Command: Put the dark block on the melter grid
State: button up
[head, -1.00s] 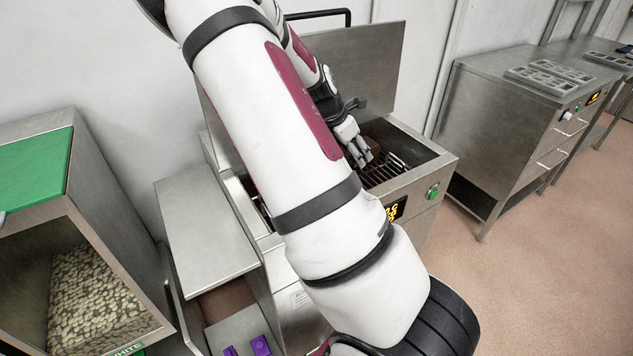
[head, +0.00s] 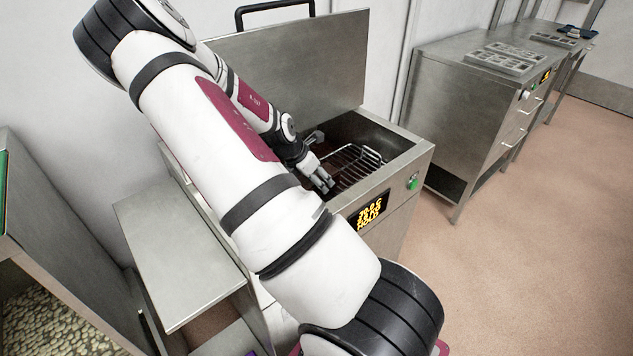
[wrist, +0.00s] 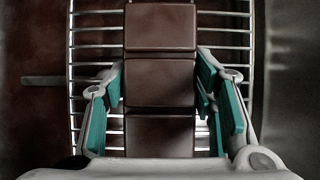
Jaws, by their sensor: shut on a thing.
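The dark block (wrist: 160,82) is a brown, segmented bar seen in the wrist view. My gripper (wrist: 162,92) is shut on it, with a teal-padded finger along each side. The melter grid (wrist: 88,42) shows as metal bars under and around the block; I cannot tell whether the block touches it. In the head view the grid (head: 352,166) lies inside the open steel melter (head: 408,160). My gripper (head: 322,188) reaches down into the melter at the grid's left part. The block is hidden there.
The melter's raised lid (head: 290,65) stands behind the opening. A cabinet with moulds (head: 505,58) stands at the right. The floor (head: 530,220) in front is clear.

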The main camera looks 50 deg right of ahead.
jog(key=shift+f, duration=0.65)
jog(key=shift+f, duration=0.15)
jog(key=o, duration=1.7)
